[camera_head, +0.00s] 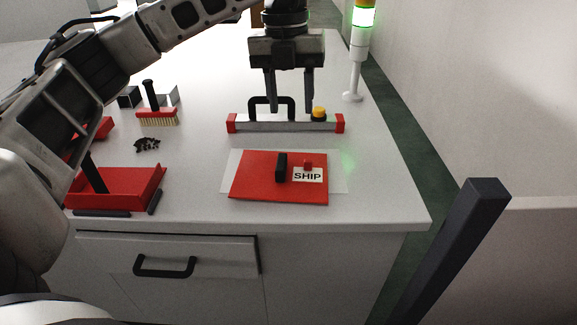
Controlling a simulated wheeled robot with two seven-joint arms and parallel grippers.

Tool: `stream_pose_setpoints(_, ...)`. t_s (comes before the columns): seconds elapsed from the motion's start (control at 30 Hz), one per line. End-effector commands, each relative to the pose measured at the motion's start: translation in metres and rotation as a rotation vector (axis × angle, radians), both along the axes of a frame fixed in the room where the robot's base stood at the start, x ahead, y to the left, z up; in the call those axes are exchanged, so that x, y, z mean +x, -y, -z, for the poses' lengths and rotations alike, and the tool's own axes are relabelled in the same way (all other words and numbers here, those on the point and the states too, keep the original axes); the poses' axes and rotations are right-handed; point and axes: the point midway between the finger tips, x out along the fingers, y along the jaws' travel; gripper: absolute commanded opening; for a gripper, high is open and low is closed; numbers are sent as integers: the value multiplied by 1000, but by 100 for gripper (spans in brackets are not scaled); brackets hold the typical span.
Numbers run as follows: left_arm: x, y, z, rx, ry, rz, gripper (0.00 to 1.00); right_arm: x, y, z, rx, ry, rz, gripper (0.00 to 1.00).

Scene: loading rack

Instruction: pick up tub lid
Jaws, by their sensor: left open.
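A flat red piece marked "SHIP", probably the tub lid (255,190), lies on a pale sheet (337,184) near the table's front edge. A black upright grip (281,167) and a small red knob (308,164) stand on it. My left gripper (289,108) points down, open, beyond the lid. Its fingers are close to the black handle (257,103) of a grey bar with red ends (270,126); I cannot tell whether they touch it. My right gripper is not in view.
A yellow-topped black knob (319,113) sits on the bar. A lit signal tower (357,70) stands at the back right. A brush (155,113), dark crumbs (147,145) and a red dustpan (125,183) lie left. A dark post (460,245) rises at the front right.

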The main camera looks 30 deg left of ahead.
Motion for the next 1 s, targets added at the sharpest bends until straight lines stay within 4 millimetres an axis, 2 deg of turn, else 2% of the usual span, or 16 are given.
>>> stream_pose_setpoints(0.07, -1, -18, -12, 59, 8, -51, 44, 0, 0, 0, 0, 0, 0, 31)
stream_pose_setpoints(0.17, -2, -27, -10, 89, 6, -79, 44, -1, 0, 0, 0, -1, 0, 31)
stream_pose_setpoints(0.6, -3, -26, 74, 87, 5, -75, 44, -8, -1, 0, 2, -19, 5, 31)
stream_pose_setpoints(0.87, -2, -25, 94, 86, 7, -73, 44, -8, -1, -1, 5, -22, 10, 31)
stream_pose_setpoints(1.0, -4, -23, 113, 87, 4, -72, 44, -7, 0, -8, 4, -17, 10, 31)
